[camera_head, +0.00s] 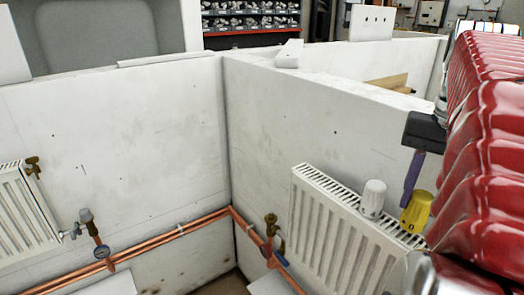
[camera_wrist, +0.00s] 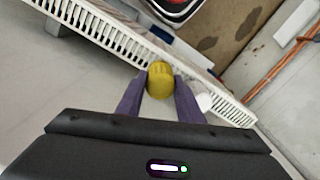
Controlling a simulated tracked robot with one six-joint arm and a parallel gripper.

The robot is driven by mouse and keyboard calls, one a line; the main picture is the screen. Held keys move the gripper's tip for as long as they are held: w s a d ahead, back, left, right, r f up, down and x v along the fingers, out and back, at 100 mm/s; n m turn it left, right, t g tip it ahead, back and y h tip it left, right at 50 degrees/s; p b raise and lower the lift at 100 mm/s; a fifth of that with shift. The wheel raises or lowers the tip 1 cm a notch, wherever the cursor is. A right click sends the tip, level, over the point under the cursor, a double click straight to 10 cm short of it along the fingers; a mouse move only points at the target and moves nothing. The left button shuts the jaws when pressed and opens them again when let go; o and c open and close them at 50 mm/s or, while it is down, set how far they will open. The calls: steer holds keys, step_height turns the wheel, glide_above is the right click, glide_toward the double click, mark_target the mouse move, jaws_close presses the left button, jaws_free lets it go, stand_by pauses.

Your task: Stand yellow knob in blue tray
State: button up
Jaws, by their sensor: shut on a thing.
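The yellow knob (camera_head: 416,212) is in front of the radiator's top grille at the right of the head view. In the wrist view the yellow knob (camera_wrist: 160,80) sits between the two purple fingers of my gripper (camera_wrist: 160,96), which is shut on it. In the head view my gripper (camera_head: 409,192) reaches down to the knob with one finger clearly visible. Whether the knob still touches the radiator or its valve is unclear. I see no blue tray in either view.
A white knob (camera_head: 374,197) stands close left of the yellow one, by the white radiator (camera_head: 345,235). Copper pipes (camera_head: 180,231) and a brass valve (camera_head: 271,232) run along the low white walls. Another radiator (camera_head: 22,215) hangs at the left. A thin white wall separates the bays.

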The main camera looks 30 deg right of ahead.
steer(key=shift+f, duration=1.4)
steer(key=o, duration=1.1)
step_height(320, 180, up, 12)
steer(key=shift+s+d+r, duration=0.1)
